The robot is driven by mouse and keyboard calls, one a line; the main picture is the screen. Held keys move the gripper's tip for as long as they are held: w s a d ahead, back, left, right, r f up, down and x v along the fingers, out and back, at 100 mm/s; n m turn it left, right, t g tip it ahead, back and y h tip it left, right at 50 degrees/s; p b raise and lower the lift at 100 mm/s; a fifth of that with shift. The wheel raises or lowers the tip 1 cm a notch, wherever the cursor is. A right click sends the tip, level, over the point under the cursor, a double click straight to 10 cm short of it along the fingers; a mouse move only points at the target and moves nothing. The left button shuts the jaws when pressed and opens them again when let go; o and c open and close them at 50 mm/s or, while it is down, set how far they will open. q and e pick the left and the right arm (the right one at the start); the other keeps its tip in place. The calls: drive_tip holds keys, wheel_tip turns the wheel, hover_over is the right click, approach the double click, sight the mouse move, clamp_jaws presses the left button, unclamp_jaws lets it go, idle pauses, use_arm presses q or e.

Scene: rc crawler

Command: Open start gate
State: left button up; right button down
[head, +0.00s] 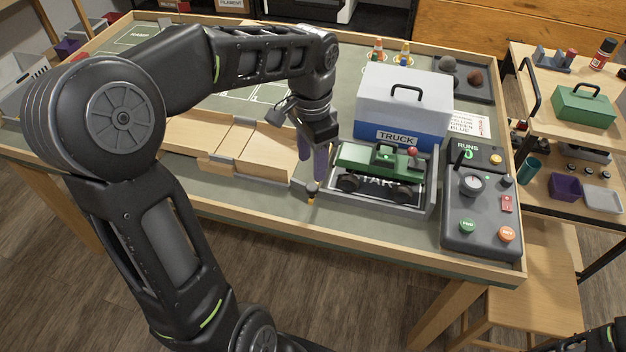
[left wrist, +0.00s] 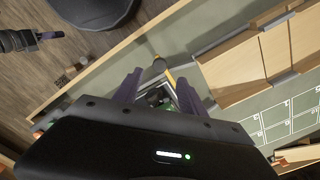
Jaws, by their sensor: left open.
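The start gate shows as a small post (head: 313,187) with a dark cap and a yellow-orange part, at the front left corner of the start pad (head: 408,207). The post (left wrist: 159,63) and a yellow strip also show in the left wrist view. A green crawler truck (head: 372,159) stands on the pad. My left gripper (head: 312,167) is open, its purple fingers pointing down just above and behind the post. In the left wrist view the gripper (left wrist: 160,78) has its fingers apart, with the post beyond them. The gate's bar is not clearly visible.
Wooden ramps (head: 232,144) lie left of the pad. A blue and white truck box (head: 403,105) stands behind it. A control console (head: 482,213) with buttons and a joystick is at the right. A wooden rim edges the table.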

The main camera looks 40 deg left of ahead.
sight(312, 186)
use_arm(q)
wheel_tip(312, 186, down, 7)
drive_tip(key=shift+f, duration=0.15)
drive_tip(key=shift+c, duration=0.5)
clamp_jaws()
idle(1.1)
